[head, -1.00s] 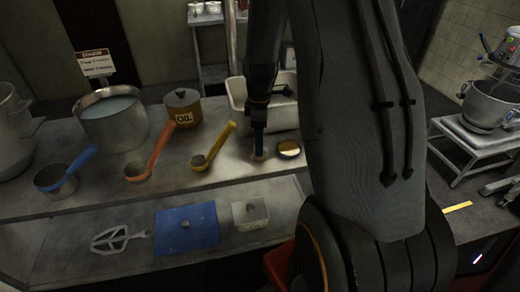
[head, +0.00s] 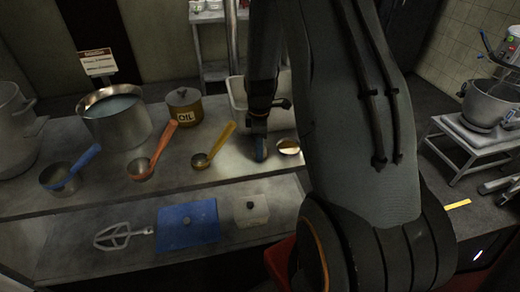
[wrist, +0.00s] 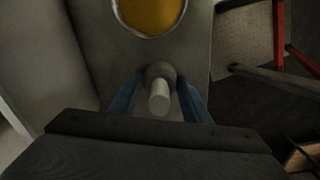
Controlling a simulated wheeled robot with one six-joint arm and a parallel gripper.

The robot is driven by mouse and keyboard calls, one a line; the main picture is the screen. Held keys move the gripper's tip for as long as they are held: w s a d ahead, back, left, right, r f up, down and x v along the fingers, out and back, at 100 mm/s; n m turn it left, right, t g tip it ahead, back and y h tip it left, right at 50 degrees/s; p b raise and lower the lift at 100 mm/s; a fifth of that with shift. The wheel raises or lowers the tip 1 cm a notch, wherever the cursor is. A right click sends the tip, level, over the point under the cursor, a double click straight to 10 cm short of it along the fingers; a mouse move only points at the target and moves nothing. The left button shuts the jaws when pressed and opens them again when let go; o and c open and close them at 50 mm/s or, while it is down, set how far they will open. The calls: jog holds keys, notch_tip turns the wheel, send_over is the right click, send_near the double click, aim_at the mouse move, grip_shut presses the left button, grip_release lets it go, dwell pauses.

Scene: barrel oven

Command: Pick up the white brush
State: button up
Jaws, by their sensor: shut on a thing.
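The white brush shows in the wrist view (wrist: 160,92) as a pale upright handle on a darker round base, seen from above. My gripper (wrist: 158,98) has its two blue fingers on either side of it and is shut on it. In the head view my gripper (head: 260,148) points down at the counter, beside a small round bowl with golden contents (head: 288,147). The brush is mostly hidden behind my fingers there. I cannot tell whether its base touches the counter.
A white bin (head: 238,98) stands behind my gripper. Left on the counter (head: 100,200) are ladles with yellow (head: 222,140), orange (head: 165,142) and blue (head: 80,165) handles, an OIL pot (head: 184,108) and a large pot (head: 115,118).

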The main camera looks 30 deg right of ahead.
jog(key=shift+r, duration=0.1)
notch_tip(320, 180, up, 10)
jog(key=shift+f+b, duration=0.1)
jog(key=shift+b, duration=1.15)
jog(key=o, duration=0.5)
jog(key=c, duration=0.4)
jog(key=shift+d, duration=0.1)
